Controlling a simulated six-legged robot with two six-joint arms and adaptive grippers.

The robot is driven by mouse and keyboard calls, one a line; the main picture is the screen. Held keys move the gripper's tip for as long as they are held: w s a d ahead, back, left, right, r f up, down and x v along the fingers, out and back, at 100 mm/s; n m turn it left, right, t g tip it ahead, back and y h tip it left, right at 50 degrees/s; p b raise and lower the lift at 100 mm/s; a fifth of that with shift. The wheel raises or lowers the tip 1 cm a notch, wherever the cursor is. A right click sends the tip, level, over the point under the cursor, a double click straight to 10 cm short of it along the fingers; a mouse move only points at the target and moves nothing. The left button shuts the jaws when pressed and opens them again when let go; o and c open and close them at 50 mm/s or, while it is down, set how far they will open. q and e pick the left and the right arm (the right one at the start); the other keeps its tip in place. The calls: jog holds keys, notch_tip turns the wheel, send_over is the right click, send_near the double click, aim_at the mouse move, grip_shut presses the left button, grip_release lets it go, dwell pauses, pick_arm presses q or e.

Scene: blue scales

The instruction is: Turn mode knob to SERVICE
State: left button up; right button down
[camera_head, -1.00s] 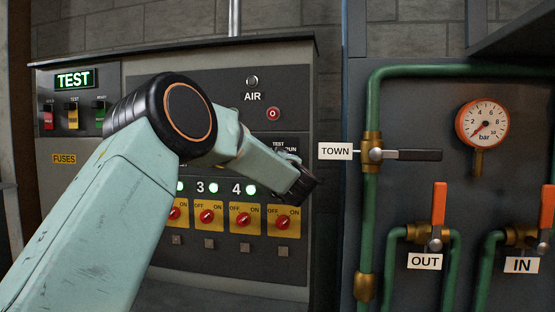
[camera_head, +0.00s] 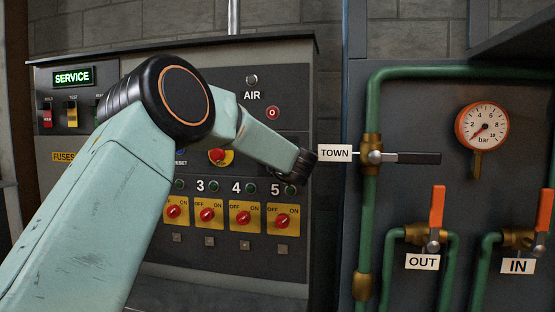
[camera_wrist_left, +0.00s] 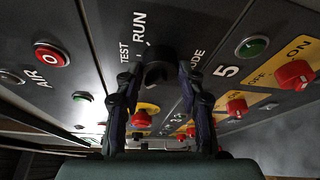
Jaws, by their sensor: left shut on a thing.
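The display (camera_head: 73,76) at the panel's upper left reads SERVICE in green. The black mode knob (camera_wrist_left: 158,70) shows in the left wrist view, between the labels TEST, RUN and a partly covered MODE. My left gripper (camera_wrist_left: 160,92) is shut on this knob, with one finger on each side of it. In the head view my left arm crosses the panel, and its wrist end hides the knob and most of its labels. The knob's pointer and its SERVICE mark cannot be made out. My right gripper is in neither view.
Red ON/OFF switches (camera_head: 207,214) line the panel below numbered, dim lamps. A red O button (camera_head: 273,113) sits above my wrist. To the right are the TOWN valve lever (camera_head: 415,158), green pipes (camera_head: 371,230), a gauge (camera_head: 482,126) and orange-handled OUT and IN valves.

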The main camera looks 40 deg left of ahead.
pick_arm(q)
jog(key=o, duration=1.2)
jog(key=v, duration=1.2)
jog(key=shift+f, duration=0.15)
